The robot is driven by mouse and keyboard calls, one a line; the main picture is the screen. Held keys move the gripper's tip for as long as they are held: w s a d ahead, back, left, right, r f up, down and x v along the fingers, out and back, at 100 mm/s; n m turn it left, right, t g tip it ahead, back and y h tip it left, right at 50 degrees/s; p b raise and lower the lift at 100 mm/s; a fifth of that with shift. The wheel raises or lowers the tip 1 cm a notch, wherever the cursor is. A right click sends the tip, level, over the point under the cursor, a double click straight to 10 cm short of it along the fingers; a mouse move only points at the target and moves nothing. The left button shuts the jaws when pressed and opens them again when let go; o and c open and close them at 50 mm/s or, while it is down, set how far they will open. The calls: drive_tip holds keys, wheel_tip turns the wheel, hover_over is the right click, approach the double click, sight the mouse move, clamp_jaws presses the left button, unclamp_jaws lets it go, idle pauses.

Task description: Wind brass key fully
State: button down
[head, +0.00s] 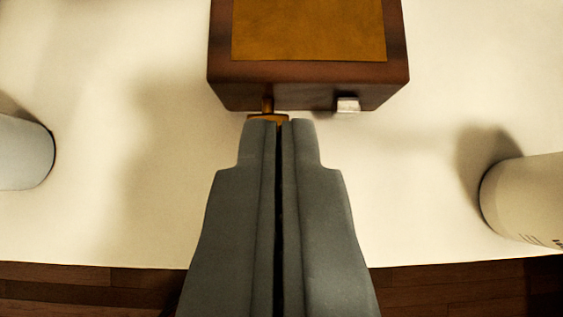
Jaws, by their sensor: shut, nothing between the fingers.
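A brown wooden box (308,88) with a golden-brown top panel stands at the top of the head view. The brass key (267,106) sticks out of its near face, left of the middle. The key's shaft and part of its flat handle show; the rest is hidden by the fingertips. My gripper (281,124) is shut and empty, its grey fingers side by side with a thin dark line between them. Its tips overlap the key's handle in the picture; I cannot tell whether they touch it.
A small white block (347,104) is on the box's near face, right of the key. A pale cylinder (22,152) lies at the left edge and a cream one (525,198) at the right. The pale surface (110,180) between is clear; its near edge borders dark wood flooring.

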drive_tip(key=f, duration=0.1)
drive_tip(key=w+f, duration=0.1)
drive_tip(key=f, duration=0.1)
drive_tip(key=w+f, duration=0.1)
drive_tip(key=shift+w+f, duration=0.1)
drive_tip(key=shift+f, duration=1)
drive_tip(key=shift+d+f+m+y, duration=0.15)
drive_tip(key=shift+d+m+y, duration=0.1)
drive_tip(key=shift+m+y, duration=0.35)
drive_tip(key=y, duration=0.1)
drive_tip(key=d+m+y, duration=0.1)
drive_tip(key=y, duration=0.1)
drive_tip(key=shift+d+f, duration=0.1)
drive_tip(key=shift+f, duration=0.25)
drive_tip(key=m+y, duration=0.2)
drive_tip(key=f+t+y, duration=0.1)
drive_tip(key=y, duration=0.1)
drive_tip(key=shift+d+m, duration=0.25)
drive_tip(key=shift+m, duration=0.15)
drive_tip(key=shift+d+f, duration=0.1)
drive_tip(key=shift+f, duration=0.15)
